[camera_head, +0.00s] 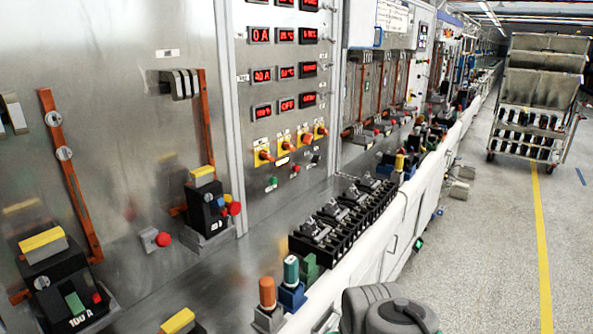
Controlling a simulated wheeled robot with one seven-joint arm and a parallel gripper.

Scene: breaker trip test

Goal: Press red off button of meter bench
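The meter panel (285,90) has several red digital displays and stands upright in the middle left of the head view. Below the displays is a row of yellow-plated rotary knobs (284,143). Under them sit a small red button (295,169) and a green button (273,182). A larger red mushroom button (162,239) sits on the steel panel to the left. I cannot read which red button is marked off. My gripper is not in view; only a grey rounded part of my arm shows at the bottom edge, apart from the buttons.
Black breakers (345,215) line the bench ledge before the meter panel. Orange and teal handled plugs (268,293) stand at its front edge. Large breakers with yellow tops (45,245) fill the left. A metal cart (540,100) stands on the open floor (500,250) at right.

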